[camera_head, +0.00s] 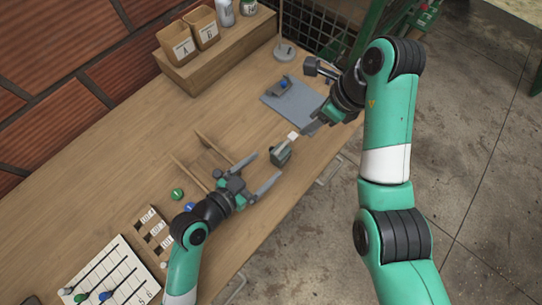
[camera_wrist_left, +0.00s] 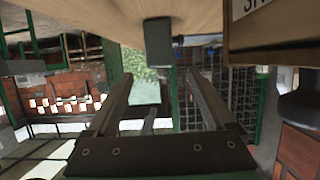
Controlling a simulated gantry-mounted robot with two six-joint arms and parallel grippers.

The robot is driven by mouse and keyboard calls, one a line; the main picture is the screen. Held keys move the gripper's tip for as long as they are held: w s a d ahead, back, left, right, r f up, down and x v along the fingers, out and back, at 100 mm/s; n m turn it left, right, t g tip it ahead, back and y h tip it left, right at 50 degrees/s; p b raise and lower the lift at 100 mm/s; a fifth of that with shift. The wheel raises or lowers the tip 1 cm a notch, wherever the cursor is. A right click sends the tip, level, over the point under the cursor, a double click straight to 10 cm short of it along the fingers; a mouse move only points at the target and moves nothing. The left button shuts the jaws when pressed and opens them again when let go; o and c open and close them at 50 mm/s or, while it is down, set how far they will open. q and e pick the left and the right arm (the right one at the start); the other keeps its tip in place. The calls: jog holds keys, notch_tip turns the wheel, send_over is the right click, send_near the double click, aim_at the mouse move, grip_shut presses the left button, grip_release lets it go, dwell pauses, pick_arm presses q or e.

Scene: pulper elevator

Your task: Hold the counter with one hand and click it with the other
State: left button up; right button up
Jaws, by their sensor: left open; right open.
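A small grey-green boxy device (camera_head: 281,155), which looks like the counter, stands on the wooden table with a white tab beside its upper end. In the left wrist view a dark grey block (camera_wrist_left: 158,45) shows ahead, between the lines of the fingers; it appears to be the same device. My left gripper (camera_head: 267,167) is open, its two fingers pointing toward the device with the device just beyond their tips. My right gripper (camera_head: 307,97) is open and empty, its fingers spread above the table's right side, up and right of the device.
A grey mat (camera_head: 303,108) with a small dark and blue item lies behind. A wooden divider (camera_head: 190,170), green ball (camera_head: 177,194), blue ball (camera_head: 190,207), labelled rack (camera_head: 152,235) and white slotted board (camera_head: 100,270) are at left. A wooden shelf (camera_head: 215,50) carries two labelled bins.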

aim_at(285, 148)
pick_arm(q)
jog(key=x, duration=1)
jog(key=shift+w+d, duration=0.15)
grip_shut()
pick_arm(e)
grip_shut()
dwell(1.4)
